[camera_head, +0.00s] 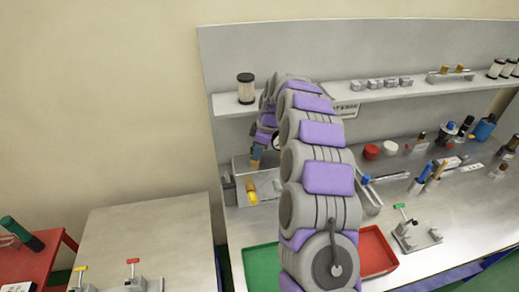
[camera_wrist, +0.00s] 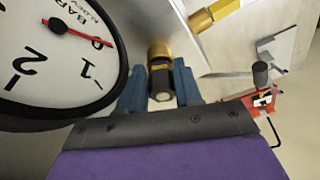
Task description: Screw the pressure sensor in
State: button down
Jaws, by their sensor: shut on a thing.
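My gripper (camera_wrist: 160,88) has blue fingers, shut on a short dark cylinder with a pale round end, which I take to be the pressure sensor (camera_wrist: 161,81). A brass collar (camera_wrist: 159,51) lies directly in line with it, close to a grey metal surface. I cannot tell whether the collar belongs to the sensor or to a port, or how far any thread is engaged. In the head view my gripper (camera_head: 257,154) points down over a grey box-like fixture (camera_head: 240,165) at the back left of the bench. The sensor is too small to make out there.
A pressure gauge (camera_wrist: 50,60) marked BAR is very close on the left in the wrist view. A brass fitting (camera_wrist: 214,14) and a red part (camera_wrist: 262,102) are at right. A yellow part (camera_head: 251,191) lies by the fixture. Green (camera_head: 262,262) and red trays (camera_head: 377,252) flank my arm.

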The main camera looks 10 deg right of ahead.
jog(key=shift+a+r+m, duration=0.2)
jog(key=shift+m, duration=0.4)
jog(key=shift+a+f+m+t+p, duration=0.15)
jog(key=shift+m+t+p, duration=0.15)
jog(key=shift+m+p, duration=0.55)
jog(key=shift+s+a+m+h, duration=0.15)
jog(key=shift+m+h, duration=0.25)
jog(key=shift+m, duration=0.65)
jog(key=shift+f+m+t+p, duration=0.1)
jog(key=shift+m+t+p, duration=0.25)
jog(key=shift+m, duration=0.35)
jog(key=shift+s+f+m, duration=0.1)
jog(key=shift+f+m, duration=0.1)
jog(key=shift+m, duration=0.1)
